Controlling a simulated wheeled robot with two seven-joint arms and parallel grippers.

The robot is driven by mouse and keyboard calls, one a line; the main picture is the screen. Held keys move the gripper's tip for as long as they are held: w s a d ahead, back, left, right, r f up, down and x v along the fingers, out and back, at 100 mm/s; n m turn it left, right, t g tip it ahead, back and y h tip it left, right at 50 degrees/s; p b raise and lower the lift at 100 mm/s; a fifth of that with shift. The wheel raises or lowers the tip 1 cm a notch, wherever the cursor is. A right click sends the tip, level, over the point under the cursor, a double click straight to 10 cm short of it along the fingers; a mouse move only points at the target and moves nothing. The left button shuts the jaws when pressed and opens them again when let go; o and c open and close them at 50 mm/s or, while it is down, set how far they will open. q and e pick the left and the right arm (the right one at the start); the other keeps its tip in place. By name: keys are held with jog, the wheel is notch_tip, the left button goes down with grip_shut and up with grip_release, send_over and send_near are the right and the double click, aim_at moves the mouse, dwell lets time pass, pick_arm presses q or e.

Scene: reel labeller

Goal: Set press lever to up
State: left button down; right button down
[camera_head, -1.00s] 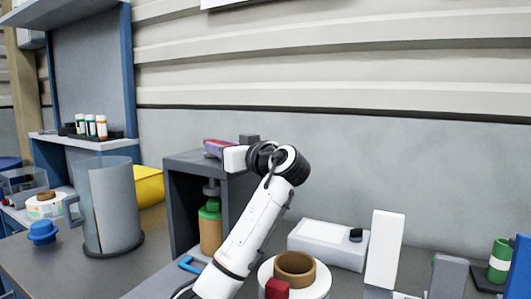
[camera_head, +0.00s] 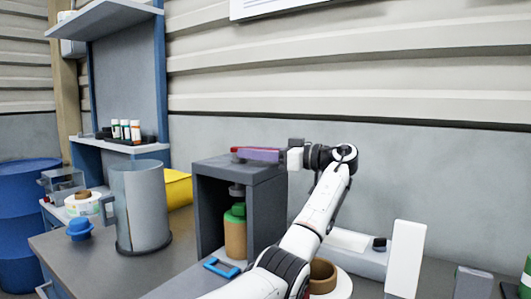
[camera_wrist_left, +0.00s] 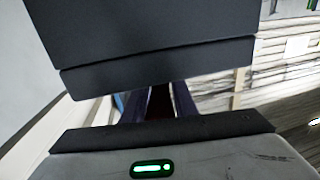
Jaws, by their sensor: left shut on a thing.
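A purple bar with a red end (camera_head: 258,155), which looks like the press lever, lies about level over the top of a grey open-fronted housing (camera_head: 270,205). My left gripper (camera_head: 290,154) is at the bar's right end, over the housing's right edge, and is shut on it. In the left wrist view, the dark jaws (camera_wrist_left: 155,103) nearly fill the picture, with a dark purplish strip (camera_wrist_left: 135,106) between them. The jaws hide the bar's held end and any pivot. My right gripper is not in view.
A green-and-brown bottle (camera_head: 235,233) stands inside the housing. A grey jug (camera_head: 141,205) stands to its left. A brown-cored reel (camera_head: 323,274) and an upright white plate (camera_head: 406,258) are on the right. The wall is close behind.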

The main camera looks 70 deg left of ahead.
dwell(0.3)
pick_arm(q)
jog(key=c, duration=1.4)
grip_release()
jog(key=shift+s+a, duration=0.1)
jog(key=shift+s, duration=0.05)
jog(key=v, duration=1)
jog(key=shift+w, duration=0.2)
